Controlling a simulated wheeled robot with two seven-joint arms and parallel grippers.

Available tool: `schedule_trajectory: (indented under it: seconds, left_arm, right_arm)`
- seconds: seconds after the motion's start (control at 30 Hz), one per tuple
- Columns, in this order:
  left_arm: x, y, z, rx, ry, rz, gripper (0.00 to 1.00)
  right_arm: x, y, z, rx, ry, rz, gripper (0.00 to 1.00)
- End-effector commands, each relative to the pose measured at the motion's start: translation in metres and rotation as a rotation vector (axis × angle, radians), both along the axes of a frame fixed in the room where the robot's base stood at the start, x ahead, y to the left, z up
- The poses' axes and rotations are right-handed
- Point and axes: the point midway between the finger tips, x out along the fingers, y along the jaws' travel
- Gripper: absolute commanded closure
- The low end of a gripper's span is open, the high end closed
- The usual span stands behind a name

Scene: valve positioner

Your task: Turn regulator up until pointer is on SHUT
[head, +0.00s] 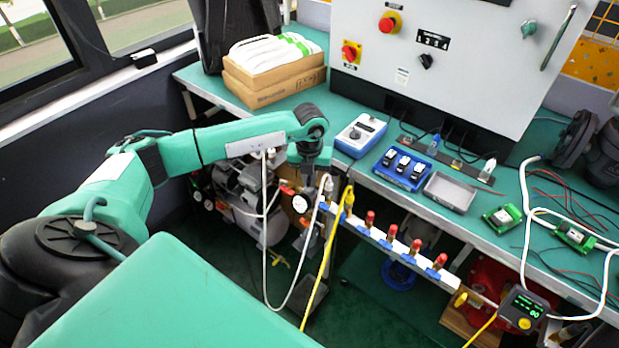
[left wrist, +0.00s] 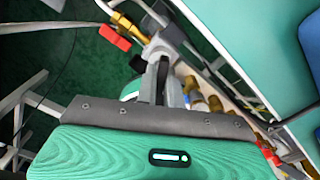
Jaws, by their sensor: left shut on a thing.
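My left gripper (head: 312,166) points down at the left end of the valve rail under the bench edge. In the left wrist view its dark fingers (left wrist: 154,80) are shut on the pale grey regulator (left wrist: 160,48); the gripper partly hides it. A round white gauge (head: 300,203) sits just below the gripper in the head view; its needle is too small to read. A dark positioner box (head: 523,308) with a lit green display is at the lower right. I cannot make out the pointer or a SHUT mark. My right gripper is not in view.
The rail (head: 375,236) carries several red-topped fittings. A white hose (head: 266,250) and yellow hose (head: 327,255) hang close to the gripper. A red-handled brass valve (left wrist: 115,38) is beside the regulator. The green bench (head: 405,195) holds a blue tray (head: 402,169) and a meter.

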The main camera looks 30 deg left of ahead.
Motion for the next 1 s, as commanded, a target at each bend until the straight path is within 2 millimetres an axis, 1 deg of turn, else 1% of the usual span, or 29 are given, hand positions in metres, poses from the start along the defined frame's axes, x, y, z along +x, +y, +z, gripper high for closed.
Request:
schedule_trajectory:
  seconds: [0.03,0.13,0.4,0.53,0.67,0.9,1.0]
  left_arm:
    - [0.001,0.000,0.001,0.000,-0.002,0.001,0.89]
    - [0.001,0.000,0.001,0.000,-0.001,0.001,0.69]
    - [0.000,0.000,0.001,0.000,-0.001,0.001,0.69]
    - [0.001,0.000,0.008,-0.001,-0.003,0.002,0.69]
    - [0.001,0.001,0.029,0.000,-0.005,0.002,0.69]
    - [0.002,0.000,0.085,-0.001,-0.006,0.001,0.69]
    - [0.001,0.000,0.105,-0.001,-0.005,0.001,0.69]
  right_arm:
    - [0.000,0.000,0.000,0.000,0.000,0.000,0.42]
    - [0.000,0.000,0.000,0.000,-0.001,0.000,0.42]
    - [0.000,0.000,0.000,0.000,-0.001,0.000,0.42]
    - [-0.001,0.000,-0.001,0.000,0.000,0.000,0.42]
    - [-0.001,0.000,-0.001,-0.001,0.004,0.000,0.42]
    - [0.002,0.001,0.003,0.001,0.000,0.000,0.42]
    - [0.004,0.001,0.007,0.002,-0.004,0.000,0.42]
